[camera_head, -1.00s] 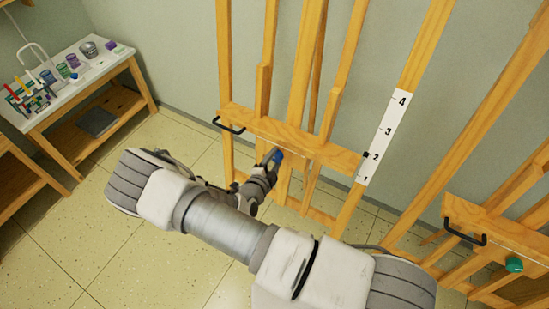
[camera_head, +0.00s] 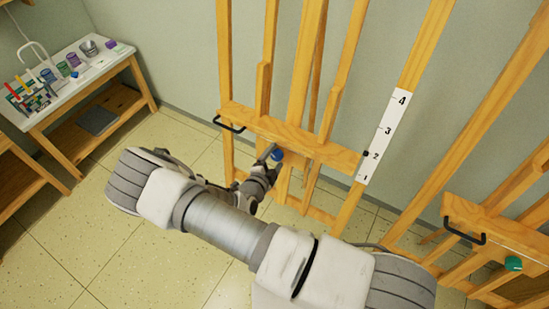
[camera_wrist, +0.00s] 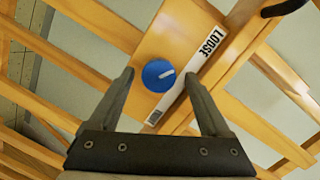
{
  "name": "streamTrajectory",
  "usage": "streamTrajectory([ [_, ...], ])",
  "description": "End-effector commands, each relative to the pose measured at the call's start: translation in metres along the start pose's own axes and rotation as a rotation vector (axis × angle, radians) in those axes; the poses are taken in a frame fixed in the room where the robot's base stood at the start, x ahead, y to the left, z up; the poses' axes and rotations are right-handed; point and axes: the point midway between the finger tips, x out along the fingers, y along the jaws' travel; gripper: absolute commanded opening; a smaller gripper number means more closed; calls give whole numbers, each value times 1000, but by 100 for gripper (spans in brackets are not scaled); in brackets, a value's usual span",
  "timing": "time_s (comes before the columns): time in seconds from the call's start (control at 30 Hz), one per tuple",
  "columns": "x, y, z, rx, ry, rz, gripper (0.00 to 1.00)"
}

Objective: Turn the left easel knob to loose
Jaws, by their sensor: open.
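The left easel's blue round knob (camera_head: 278,155) sits on its wooden crossbar, low on the easel. In the wrist view the blue knob (camera_wrist: 153,82) carries a white pointer line pointing right and slightly up. A white strip (camera_wrist: 196,72) beside it reads LOOSE at its upper right part; its small dark lower-left marking is unreadable. My gripper (camera_head: 271,157) is open at the knob. In the wrist view my gripper (camera_wrist: 159,74) has one finger on each side of the knob, with visible gaps. I cannot tell how deep the fingertips reach.
A numbered white scale (camera_head: 381,138) is on the easel's right post. A black handle (camera_head: 229,125) sticks out at the crossbar's left. The right easel has a green knob (camera_head: 513,263). A white-topped table (camera_head: 75,85) with art supplies stands at the left.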

Motion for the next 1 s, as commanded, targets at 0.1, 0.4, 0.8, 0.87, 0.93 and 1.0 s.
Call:
streamTrajectory([
  [0.1, -1, 0, 0, 0, 0, 1, 81],
  [0.4, -40, 0, 2, 0, -5, 0, 81],
  [0.8, -136, 0, 1, 1, -5, 0, 81],
  [0.87, -146, 0, 0, 0, -3, 1, 81],
  [0.93, -157, 0, 1, 2, -3, 0, 81],
  [1.0, -165, 0, 0, 0, -2, 0, 81],
])
